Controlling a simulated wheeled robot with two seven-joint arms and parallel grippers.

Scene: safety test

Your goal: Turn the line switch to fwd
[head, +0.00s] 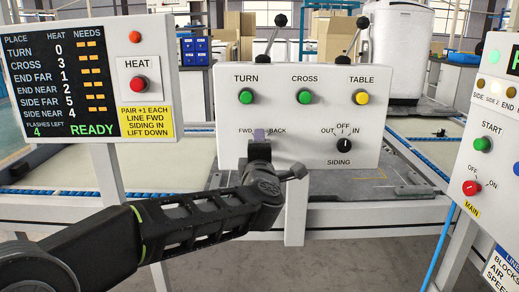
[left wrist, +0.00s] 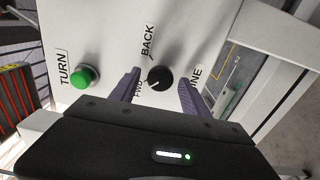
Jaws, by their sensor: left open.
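The line switch (left wrist: 160,77) is a round black knob on a white panel, with BACK and FWD labels on one side and LINE on the other. A small pale mark seems to show on its lower-left edge, towards FWD, but its setting is hard to tell. My left gripper (left wrist: 161,88) is open, its two purple-grey fingers on either side of the knob; I cannot tell whether they touch it. In the head view my left gripper (head: 259,135) is in front of the panel (head: 228,115), between FWD and BACK, and hides the knob. My right gripper is not in view.
The green TURN button (head: 246,97), green CROSS button (head: 305,97), yellow TABLE button (head: 361,98) and SIDING knob (head: 344,146) share the panel. A HEAT panel (head: 139,95) stands at left and a START/MAIN panel (head: 483,170) at right. A rail (head: 400,213) runs below.

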